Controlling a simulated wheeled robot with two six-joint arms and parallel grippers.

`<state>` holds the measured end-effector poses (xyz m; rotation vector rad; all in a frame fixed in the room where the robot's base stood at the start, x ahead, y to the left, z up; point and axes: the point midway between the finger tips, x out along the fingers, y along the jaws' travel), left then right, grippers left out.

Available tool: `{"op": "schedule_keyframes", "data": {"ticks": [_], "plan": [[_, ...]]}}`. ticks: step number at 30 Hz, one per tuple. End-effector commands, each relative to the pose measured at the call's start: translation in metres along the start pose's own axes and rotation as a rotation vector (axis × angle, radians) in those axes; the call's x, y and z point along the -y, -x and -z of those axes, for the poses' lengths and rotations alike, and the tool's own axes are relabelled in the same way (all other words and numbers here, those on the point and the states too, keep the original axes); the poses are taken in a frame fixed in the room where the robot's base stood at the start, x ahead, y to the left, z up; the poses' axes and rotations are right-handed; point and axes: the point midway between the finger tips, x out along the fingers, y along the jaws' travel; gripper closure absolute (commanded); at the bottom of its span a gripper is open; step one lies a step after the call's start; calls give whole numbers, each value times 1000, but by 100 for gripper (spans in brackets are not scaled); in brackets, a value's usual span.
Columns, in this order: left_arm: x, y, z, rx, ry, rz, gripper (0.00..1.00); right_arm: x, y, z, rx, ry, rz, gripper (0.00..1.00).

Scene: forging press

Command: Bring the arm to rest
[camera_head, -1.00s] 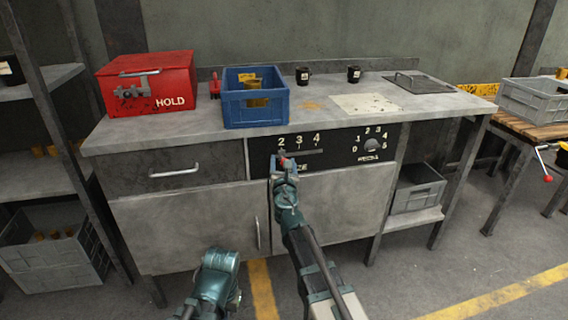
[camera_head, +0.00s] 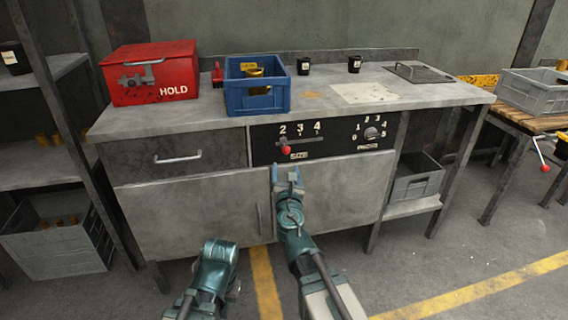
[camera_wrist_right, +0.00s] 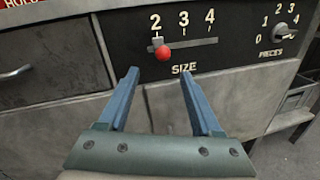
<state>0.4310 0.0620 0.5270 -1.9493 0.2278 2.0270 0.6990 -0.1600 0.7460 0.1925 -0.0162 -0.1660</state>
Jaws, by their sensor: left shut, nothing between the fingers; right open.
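My right gripper (camera_head: 287,170) is open and empty in front of the bench, just below the black control panel (camera_head: 340,146). Its two blue fingers (camera_wrist_right: 160,85) stand apart in the right wrist view. A slider with a red knob (camera_head: 286,150) sits at the left end of its slot, under the 2 of the SIZE scale; the red knob also shows in the right wrist view (camera_wrist_right: 163,54), clear of the fingers. My left arm (camera_head: 215,270) is low in front of the bench; its fingertips are hidden in the head view.
A PIECES dial (camera_head: 371,133) is on the panel's right. A red HOLD box (camera_head: 150,75), a blue crate (camera_head: 257,97) and two black cups (camera_head: 354,64) stand on the bench top (camera_head: 210,112). A drawer handle (camera_head: 178,159) sticks out. The floor in front is open.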

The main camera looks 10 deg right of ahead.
Motion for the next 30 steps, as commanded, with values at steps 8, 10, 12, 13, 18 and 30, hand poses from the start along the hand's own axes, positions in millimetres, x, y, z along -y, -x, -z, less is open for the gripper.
{"op": "schedule_keyframes", "data": {"ticks": [8,10,12,13,18,30], "plan": [[0,0,0,0,0,0,100,2,13,0,0,0,2,34],[0,0,0,0,0,0,100,2,12,0,0,0,2,34],[0,0,0,0,0,0,100,2,12,0,0,0,2,34],[0,0,0,0,0,0,100,2,12,0,0,-1,2,34],[0,0,0,0,0,0,100,13,16,6,-14,-184,82,34],[0,0,0,0,0,0,100,49,128,153,-168,-1464,997,34]]}}
